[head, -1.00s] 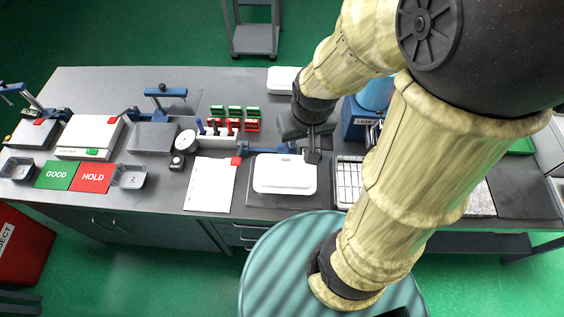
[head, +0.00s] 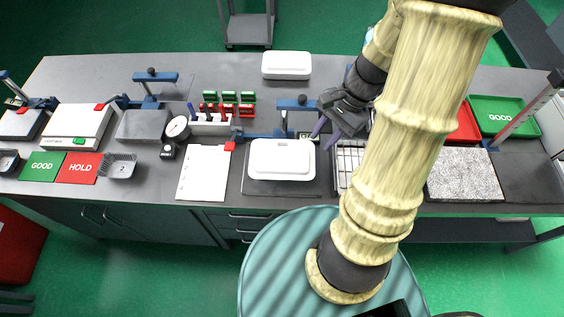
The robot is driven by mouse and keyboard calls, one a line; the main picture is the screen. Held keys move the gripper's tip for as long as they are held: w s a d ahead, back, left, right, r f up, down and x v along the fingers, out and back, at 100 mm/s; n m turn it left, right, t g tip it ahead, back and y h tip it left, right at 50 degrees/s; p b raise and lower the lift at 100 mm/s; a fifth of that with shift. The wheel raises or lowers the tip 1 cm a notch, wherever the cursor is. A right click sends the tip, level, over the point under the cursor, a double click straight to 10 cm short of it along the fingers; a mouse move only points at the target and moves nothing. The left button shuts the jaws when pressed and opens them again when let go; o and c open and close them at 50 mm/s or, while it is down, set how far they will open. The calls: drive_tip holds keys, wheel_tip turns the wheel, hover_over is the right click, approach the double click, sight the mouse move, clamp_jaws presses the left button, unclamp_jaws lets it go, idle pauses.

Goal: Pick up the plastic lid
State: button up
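A white, rounded rectangular piece (head: 282,160) lies flat on a dark board at the front middle of the bench. A second white rectangular piece (head: 286,66) lies at the back of the bench. Both could be the plastic lid; I cannot tell for sure which one is. My gripper (head: 325,136) is to the right of the front white piece, pointing down, with its two purplish fingers apart and nothing visible between them. It does not appear to touch either white piece. My arm hides part of the bench on the right.
A blue clamp fixture (head: 284,120) stands just behind the front white piece. A wire rack (head: 348,158) is to its right, and a paper sheet (head: 204,173) to its left. Red and green blocks (head: 228,102) stand behind. A granite slab (head: 463,175) lies at right.

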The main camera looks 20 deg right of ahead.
drive_tip(key=w+d+f+m+t+y+b, duration=0.3)
drive_tip(key=d+m+t+y, duration=0.2)
drive_tip(key=d+m, duration=0.3)
drive_tip(key=shift+w+f+m+y+b, duration=0.2)
drive_tip(key=shift+m+y+b, duration=0.15)
drive_tip(key=shift+m+y, duration=0.35)
drive_tip(key=p, duration=0.1)
approach(290, 146)
drive_tip(key=a, duration=0.2)
drive_tip(key=a+r, duration=0.1)
drive_tip(key=shift+w+a, duration=0.25)
drive_tip(key=shift+a, duration=0.1)
drive_tip(key=shift+w+a+f, duration=0.15)
drive_tip(key=shift+a+f, duration=0.1)
drive_tip(key=shift+a, duration=0.05)
drive_tip(key=shift+w+p+x, duration=0.15)
drive_tip(key=shift+p+x, duration=0.3)
drive_tip(key=shift+x, duration=0.9)
drive_tip(key=shift+w+p+x, duration=0.2)
drive_tip(key=shift+p+x, duration=0.2)
drive_tip(key=shift+x, duration=0.9)
drive_tip(key=shift+d+f, duration=0.1)
drive_tip(key=shift+d, duration=0.1)
